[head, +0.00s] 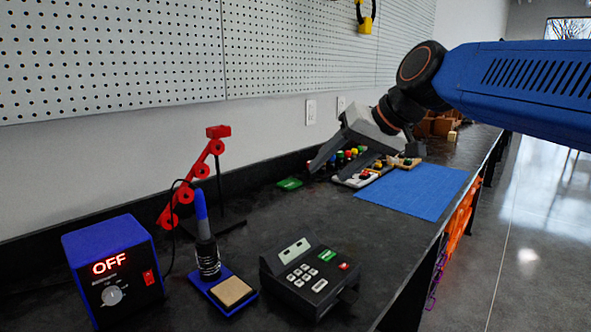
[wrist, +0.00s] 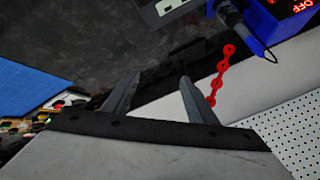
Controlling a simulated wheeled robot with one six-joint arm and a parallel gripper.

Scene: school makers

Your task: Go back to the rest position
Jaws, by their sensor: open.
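My gripper (head: 342,160) hangs above the dark workbench (head: 300,215) in the head view, with its two grey fingers spread and nothing between them. In the wrist view my gripper (wrist: 155,95) also shows open and empty, its fingers pointing toward the bench and the wall. My blue arm reaches in from the right of the head view. The gripper partly hides the small coloured parts behind it.
A soldering station (head: 113,272) reading OFF, a soldering iron (head: 206,245) in its stand, a keypad device (head: 310,275) and a red jointed holder (head: 190,180) stand on the bench. A blue mat (head: 415,190) lies at right. A pegboard (head: 110,50) covers the wall.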

